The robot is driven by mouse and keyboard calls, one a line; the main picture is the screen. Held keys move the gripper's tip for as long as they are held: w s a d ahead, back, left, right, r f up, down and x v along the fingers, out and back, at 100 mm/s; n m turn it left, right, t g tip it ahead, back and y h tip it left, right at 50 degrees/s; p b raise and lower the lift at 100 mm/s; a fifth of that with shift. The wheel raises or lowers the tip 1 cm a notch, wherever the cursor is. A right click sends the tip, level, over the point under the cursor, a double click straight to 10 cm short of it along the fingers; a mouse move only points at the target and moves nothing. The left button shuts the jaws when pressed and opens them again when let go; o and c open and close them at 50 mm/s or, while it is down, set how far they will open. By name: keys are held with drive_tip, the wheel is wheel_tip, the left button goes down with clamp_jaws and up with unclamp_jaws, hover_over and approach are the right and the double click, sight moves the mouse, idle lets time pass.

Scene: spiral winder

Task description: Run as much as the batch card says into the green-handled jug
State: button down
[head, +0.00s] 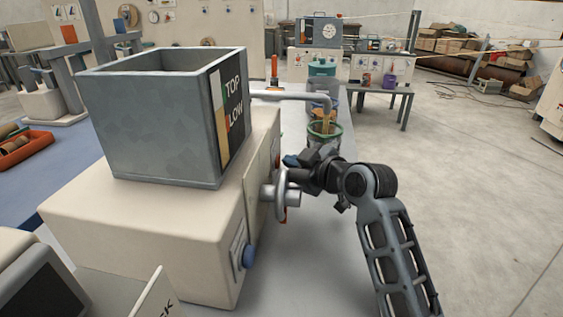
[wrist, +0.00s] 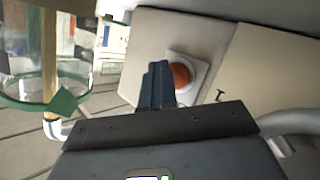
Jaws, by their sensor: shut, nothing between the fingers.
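The jug with green rim and handle (head: 325,130) stands under the spout (head: 318,98), and an amber stream falls into it. The wrist view, which looks upside down, shows the jug's green rim (wrist: 40,102) and the tan stream (wrist: 48,55); I cannot tell the level inside. My gripper (head: 290,163) is shut and empty beside the cream machine's side. In the wrist view its fingertips (wrist: 158,72) are right by a round orange-red button (wrist: 181,76) on a pale plate; I cannot tell if they touch it. No batch card is readable.
The grey tank (head: 150,125), marked TOP and LOW, sits on the cream machine (head: 140,235). A blue knob (head: 248,256) is on the near face. A teal vessel (head: 322,68) stands behind the jug. Open floor (head: 470,180) lies to the right.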

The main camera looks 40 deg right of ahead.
drive_tip(key=shift+s+a+f+y, duration=0.1)
drive_tip(key=shift+a+f+y, duration=0.2)
drive_tip(key=shift+a, duration=0.3)
drive_tip(key=shift+s, duration=0.25)
drive_tip(key=shift+s+d, duration=0.2)
drive_tip(key=shift+s, duration=0.15)
drive_tip(key=shift+s+d+r, duration=0.1)
drive_tip(key=shift+s+d, duration=0.05)
drive_tip(key=shift+d, duration=0.05)
drive_tip(key=shift+s+d, duration=0.1)
drive_tip(key=shift+d, duration=0.1)
drive_tip(key=shift+s+d+b, duration=0.2)
drive_tip(key=shift+s+d, duration=0.6)
drive_tip(key=shift+s, duration=0.15)
drive_tip(key=shift+s+d+b, duration=0.15)
drive_tip(key=shift+s+d, duration=0.6)
drive_tip(key=shift+s, duration=0.2)
